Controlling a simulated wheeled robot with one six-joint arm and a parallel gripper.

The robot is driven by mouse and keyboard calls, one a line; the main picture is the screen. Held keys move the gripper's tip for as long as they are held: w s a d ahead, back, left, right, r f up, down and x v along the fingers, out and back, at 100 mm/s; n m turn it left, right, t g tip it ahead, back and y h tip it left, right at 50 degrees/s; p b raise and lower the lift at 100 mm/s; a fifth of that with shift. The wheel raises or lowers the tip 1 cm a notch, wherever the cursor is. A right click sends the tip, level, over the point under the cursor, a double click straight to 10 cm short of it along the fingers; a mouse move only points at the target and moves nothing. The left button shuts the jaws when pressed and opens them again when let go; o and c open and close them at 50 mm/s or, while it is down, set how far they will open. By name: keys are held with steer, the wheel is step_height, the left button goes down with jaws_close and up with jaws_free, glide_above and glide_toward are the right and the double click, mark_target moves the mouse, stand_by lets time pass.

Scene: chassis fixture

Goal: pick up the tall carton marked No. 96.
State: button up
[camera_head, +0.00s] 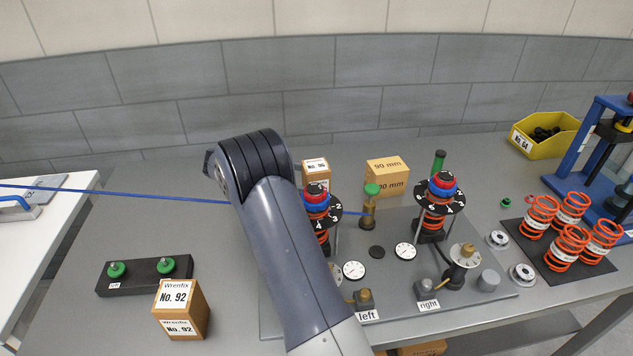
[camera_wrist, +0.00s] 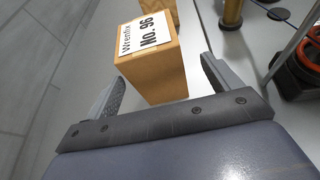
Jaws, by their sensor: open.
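The tall tan carton marked No. 96 (camera_head: 316,181) stands at the back of the bench in the head view, partly hidden by my arm and the left fixture. In the wrist view the carton (camera_wrist: 154,78) shows its white label, reading Wrenfix No. 96, and a plain brown side. My gripper (camera_wrist: 164,72) is open, with one finger to the left of the carton and one to the right. No contact between fingers and carton is visible. My gripper is hidden behind my arm in the head view.
A similar No. 92 carton (camera_head: 181,312) stands at the front left. A 90 mm box (camera_head: 386,178) and a green-topped brass post (camera_head: 369,207) stand right of the No. 96 carton. The left fixture dial (camera_head: 330,210) is close by.

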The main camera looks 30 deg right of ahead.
mark_target(316, 177)
steer(key=shift+s+d, duration=0.1)
steer(key=shift+d, duration=0.45)
steer(key=p+x, duration=0.1)
steer(key=x, duration=0.3)
steer(key=shift+d+r, duration=0.2)
steer(key=c, duration=1.3)
